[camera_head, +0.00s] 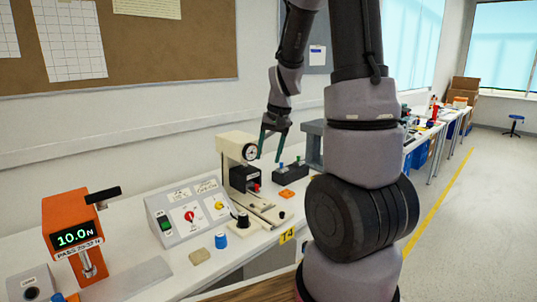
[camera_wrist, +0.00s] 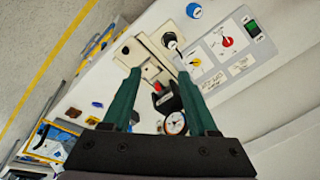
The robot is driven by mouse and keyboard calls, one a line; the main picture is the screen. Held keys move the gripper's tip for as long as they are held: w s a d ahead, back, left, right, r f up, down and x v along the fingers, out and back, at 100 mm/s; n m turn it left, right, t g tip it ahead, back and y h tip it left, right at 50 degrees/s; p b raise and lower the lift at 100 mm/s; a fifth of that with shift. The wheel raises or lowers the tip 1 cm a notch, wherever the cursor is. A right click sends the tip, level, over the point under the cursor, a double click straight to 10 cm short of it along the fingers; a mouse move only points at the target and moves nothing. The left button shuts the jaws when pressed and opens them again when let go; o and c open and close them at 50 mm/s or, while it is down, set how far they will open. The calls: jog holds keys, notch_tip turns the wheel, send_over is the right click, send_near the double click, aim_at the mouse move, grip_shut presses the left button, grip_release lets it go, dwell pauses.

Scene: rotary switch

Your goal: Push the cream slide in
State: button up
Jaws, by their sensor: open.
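A cream press-like fixture (camera_head: 236,150) with a round dial gauge stands on the white bench in the head view. Its cream slide (camera_head: 262,207) reaches out from the base toward the bench front. A red part sits by the black block at its inner end. In the wrist view the cream slide (camera_wrist: 152,58) lies beyond my fingertips, and the dial shows between the fingers. My gripper (camera_head: 270,158) has two green fingers, open and empty, pointing down above and to the right of the fixture. The fingers (camera_wrist: 159,72) look clear of the slide.
A sloped control panel (camera_head: 188,212) with a red knob stands left of the fixture. A black knob (camera_head: 242,220) and a blue cap (camera_head: 221,240) are near the slide. An orange force gauge (camera_head: 75,235) stands at far left. A dark block with pegs (camera_head: 290,171) is right.

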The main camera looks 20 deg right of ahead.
jog(key=g+h, duration=0.1)
jog(key=g, duration=0.1)
send_over(282, 213)
notch_tip(282, 213, down, 16)
notch_tip(282, 213, down, 11)
jog(key=shift+r, duration=0.1)
grip_shut()
dwell(1.3)
